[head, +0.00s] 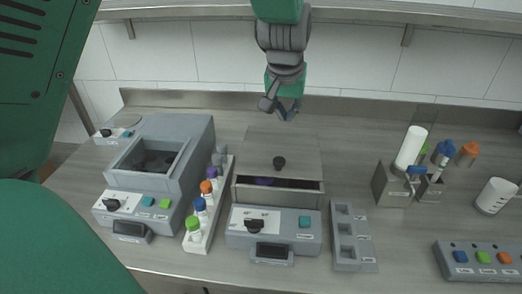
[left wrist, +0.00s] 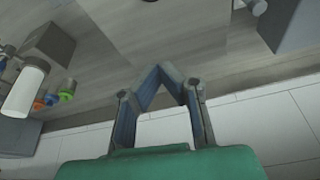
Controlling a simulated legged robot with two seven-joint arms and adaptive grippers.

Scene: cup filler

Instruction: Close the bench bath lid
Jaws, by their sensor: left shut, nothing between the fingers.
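The bench bath appears to be the grey unit (head: 304,200) in the middle of the bench, with a dial and a teal button on its front panel. A dark gap shows below the lid's front edge, with something purple inside, so the lid looks not fully down. My left gripper (head: 288,114) hangs behind the lid, near the back wall, apart from it. In the left wrist view its fingertips (left wrist: 163,68) meet in a V with nothing between them. My right gripper is out of view.
An open-topped grey unit (head: 192,172) stands left, beside a rack (head: 199,237) of colour-capped bottles. A grey slotted tray (head: 350,252) lies right of the bath. Further right are a holder (head: 389,187) with a white cylinder (head: 410,150), a white cup (head: 494,196) and a button box (head: 480,270).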

